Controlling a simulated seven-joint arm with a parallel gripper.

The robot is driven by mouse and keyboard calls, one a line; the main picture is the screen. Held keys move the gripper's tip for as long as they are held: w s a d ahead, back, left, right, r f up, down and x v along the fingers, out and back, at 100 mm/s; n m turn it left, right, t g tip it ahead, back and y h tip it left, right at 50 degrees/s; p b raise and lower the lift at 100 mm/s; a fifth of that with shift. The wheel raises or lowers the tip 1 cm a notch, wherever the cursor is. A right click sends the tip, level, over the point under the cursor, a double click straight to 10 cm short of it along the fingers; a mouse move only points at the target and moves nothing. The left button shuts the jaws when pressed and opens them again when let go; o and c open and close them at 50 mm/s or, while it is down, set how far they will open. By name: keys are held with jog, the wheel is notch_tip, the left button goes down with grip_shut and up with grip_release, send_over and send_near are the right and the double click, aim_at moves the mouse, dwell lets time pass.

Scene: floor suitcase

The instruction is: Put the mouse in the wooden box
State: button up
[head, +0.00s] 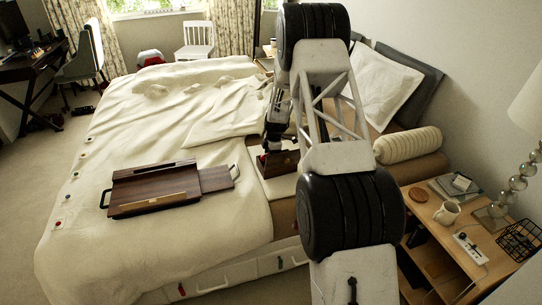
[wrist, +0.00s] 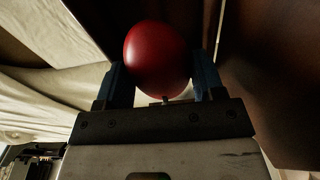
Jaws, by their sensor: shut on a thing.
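The mouse (wrist: 156,52) is a smooth, red, rounded thing in the wrist view. My gripper (wrist: 162,72) is shut on it, with one blue finger on each side. In the head view my gripper (head: 268,148) points down at the wooden box (head: 282,164), a small dark brown box on the bed, partly hidden by my arm. Dark brown wooden surfaces (wrist: 275,80) show close around the mouse in the wrist view. I cannot tell whether the mouse is inside the box or above it, and the head view does not show the mouse clearly.
Pillows (head: 383,88) and a bolster (head: 408,145) are at the right. A nightstand (head: 440,225) holds a mug and a lamp. Bare bedspread lies left of the box.

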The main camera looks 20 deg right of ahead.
jog(key=shift+f, duration=0.45)
jog(key=o, duration=1)
jog(key=shift+r, duration=0.1)
jog(key=r, duration=0.4)
jog(key=d+r, duration=0.1)
jog(key=r, duration=0.7)
jog(key=shift+d+r, duration=0.25)
jog(key=shift+r, duration=0.1)
